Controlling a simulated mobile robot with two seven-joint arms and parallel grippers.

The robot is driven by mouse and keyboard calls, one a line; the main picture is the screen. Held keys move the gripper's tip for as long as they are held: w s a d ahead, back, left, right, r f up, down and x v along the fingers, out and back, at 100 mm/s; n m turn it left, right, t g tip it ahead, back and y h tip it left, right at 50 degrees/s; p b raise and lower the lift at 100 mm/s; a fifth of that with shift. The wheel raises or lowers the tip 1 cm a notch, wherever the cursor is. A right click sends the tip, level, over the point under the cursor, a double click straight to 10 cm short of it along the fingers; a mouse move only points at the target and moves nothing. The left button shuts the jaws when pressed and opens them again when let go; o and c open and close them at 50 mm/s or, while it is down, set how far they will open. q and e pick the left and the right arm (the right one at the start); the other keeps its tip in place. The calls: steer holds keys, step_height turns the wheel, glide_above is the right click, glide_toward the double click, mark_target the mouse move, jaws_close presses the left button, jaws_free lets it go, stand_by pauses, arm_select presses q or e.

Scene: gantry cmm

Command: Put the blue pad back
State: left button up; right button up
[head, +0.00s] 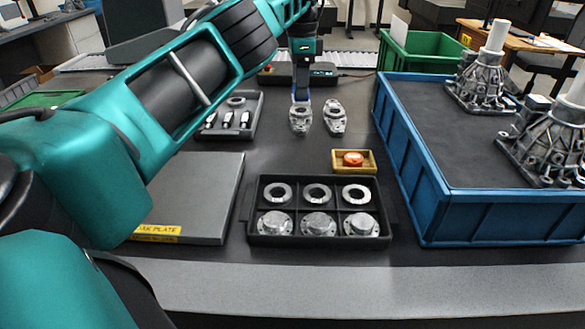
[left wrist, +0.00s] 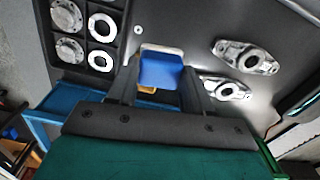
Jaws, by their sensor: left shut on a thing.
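The blue pad (left wrist: 162,70) shows between the fingers of my left gripper (left wrist: 158,82) in the left wrist view. The gripper is shut on it; a pale edge shows along the pad's far side. In the head view my left gripper (head: 301,98) points down at the back middle of the table, just behind a metal flange casting (head: 300,120). The pad is hardly visible there, so I cannot tell its height above the table. My right gripper is not in view.
A second casting (head: 335,117) lies beside the first. Nearer are a small yellow tray (head: 340,169) with an orange item and a black compartment tray (head: 287,242) of rings and flanges. A blue crate (head: 432,205) stands right, a grey plate (head: 190,200) left, a small-parts tray (head: 254,118) back left.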

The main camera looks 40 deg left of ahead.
arm_select(q)
steer(key=n, duration=0.2)
steer(key=shift+s+a+n+b, duration=0.25)
steer(key=shift+a+n+b, duration=0.1)
steer(key=shift+a+n, duration=0.05)
steer(key=f+n+b, duration=0.1)
steer(key=f+b, duration=0.1)
steer(key=f, duration=0.4)
steer(key=f+n+b, duration=0.2)
steer(key=f+b, duration=0.1)
steer(key=f, duration=0.4)
steer(key=f+n+b, duration=0.1)
steer(key=f+b, duration=0.1)
steer(key=f, duration=0.4)
steer(key=shift+s+a+f+n, duration=0.3)
steer(key=shift+s+a+f, duration=0.05)
steer(key=shift+a, duration=0.05)
steer(key=shift+f, duration=0.1)
